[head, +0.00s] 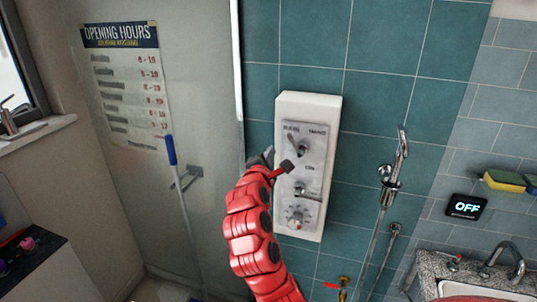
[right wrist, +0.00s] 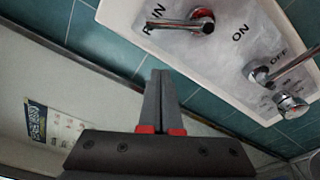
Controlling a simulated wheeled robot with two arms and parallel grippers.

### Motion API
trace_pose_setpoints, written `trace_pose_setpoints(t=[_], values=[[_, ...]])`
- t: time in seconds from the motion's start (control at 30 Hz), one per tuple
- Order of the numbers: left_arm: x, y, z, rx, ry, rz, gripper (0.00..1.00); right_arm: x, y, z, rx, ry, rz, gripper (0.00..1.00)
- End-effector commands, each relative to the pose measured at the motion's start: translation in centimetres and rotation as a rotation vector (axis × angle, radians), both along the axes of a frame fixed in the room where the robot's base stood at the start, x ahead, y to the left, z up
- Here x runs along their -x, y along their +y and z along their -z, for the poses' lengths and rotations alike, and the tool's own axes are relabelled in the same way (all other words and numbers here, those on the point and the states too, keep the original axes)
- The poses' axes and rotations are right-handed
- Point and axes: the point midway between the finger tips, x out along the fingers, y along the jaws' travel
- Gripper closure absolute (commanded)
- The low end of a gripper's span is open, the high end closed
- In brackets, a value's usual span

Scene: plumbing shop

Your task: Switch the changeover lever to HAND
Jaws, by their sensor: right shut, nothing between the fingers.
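The changeover lever (head: 301,146) is a metal lever at the top of a grey control plate on a white box (head: 333,120). The plate's top labels read RAIN at left and HAND at right. In the right wrist view the lever (right wrist: 180,25) reaches from its round pivot towards the RAIN label. My right gripper (head: 286,166) is at the plate's left edge, just below and left of the lever. Its fingers (right wrist: 160,75) are shut and empty, and look apart from the lever. My left gripper is not in view.
Below the changeover lever are a second lever (right wrist: 278,66) by ON and OFF labels and a round knob (head: 297,217). A hand shower (head: 393,170) hangs right of the box. Further right are a display reading OFF (head: 465,207) and a sink (head: 480,290).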

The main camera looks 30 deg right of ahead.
Motion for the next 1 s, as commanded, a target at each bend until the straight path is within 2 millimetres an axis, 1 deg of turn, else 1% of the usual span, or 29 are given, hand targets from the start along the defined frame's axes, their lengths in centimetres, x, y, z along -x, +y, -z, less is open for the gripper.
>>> trace_pose_setpoints(t=[0.03,0.27,0.3,0.4,0.6,1.0], values=[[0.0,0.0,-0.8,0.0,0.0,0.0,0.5,-0.6,-0.8,-0.2,-0.005,0.006,0.005,1.0],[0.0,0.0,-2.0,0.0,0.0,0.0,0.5,-3.0,-2.9,0.0,-0.001,0.003,0.001,1.0],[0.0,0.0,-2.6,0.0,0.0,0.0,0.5,-2.4,-3.1,-0.5,0.0,0.001,0.001,1.0],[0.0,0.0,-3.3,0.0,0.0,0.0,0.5,-1.4,-3.5,-1.0,-0.001,-0.001,0.0,1.0],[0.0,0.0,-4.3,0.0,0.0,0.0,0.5,0.0,-4.2,-1.6,0.001,0.002,0.0,1.0],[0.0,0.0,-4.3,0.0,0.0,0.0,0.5,0.3,-4.3,-1.6,0.0,0.001,0.0,1.0]])
